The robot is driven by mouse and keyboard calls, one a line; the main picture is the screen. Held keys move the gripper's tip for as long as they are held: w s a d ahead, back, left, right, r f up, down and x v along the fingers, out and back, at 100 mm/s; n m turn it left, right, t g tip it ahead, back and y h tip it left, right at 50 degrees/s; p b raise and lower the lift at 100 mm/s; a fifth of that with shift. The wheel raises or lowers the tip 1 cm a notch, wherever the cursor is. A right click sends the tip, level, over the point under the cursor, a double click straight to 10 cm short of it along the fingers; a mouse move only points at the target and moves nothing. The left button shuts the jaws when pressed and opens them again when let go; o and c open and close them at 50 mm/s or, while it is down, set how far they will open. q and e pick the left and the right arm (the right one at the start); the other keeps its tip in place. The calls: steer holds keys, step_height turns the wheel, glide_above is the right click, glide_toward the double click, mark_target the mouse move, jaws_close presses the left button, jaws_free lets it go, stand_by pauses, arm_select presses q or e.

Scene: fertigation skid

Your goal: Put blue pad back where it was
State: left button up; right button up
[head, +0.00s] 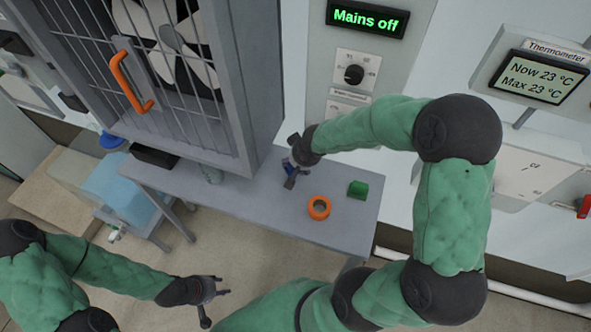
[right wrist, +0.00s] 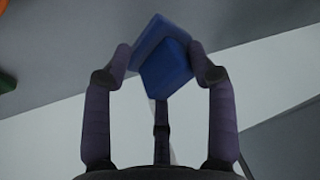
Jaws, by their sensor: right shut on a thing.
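The blue pad (right wrist: 165,60) is a small blue block between the fingers of my right gripper (right wrist: 163,65) in the right wrist view. The right gripper is shut on it. In the head view the right gripper (head: 291,172) is over the grey table (head: 245,203), left of the orange ring, and only a bit of the blue pad (head: 290,167) shows between its fingers. I cannot tell whether the pad touches the table. My left gripper (head: 218,298) is in front of the table, low in the head view, with its fingers apart and nothing seen between them.
An orange ring (head: 318,207) and a green block (head: 357,189) lie on the table's right part. A barred fan housing (head: 190,80) with an orange handle (head: 130,83) stands at the back left. A panel reads "Mains off" (head: 365,18). The table's front middle is clear.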

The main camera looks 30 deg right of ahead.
steer(key=shift+s+b+x, duration=0.2)
steer(key=shift+b+x, duration=0.25)
steer(key=shift+x, duration=0.5)
steer(key=shift+s+b+x, duration=0.2)
steer(key=shift+b+x, duration=0.25)
steer(key=shift+x, duration=0.5)
steer(key=shift+f, duration=0.25)
steer(key=o, duration=1)
steer(key=shift+r, duration=0.15)
steer(key=p+v, duration=0.5)
steer(key=v, duration=0.7)
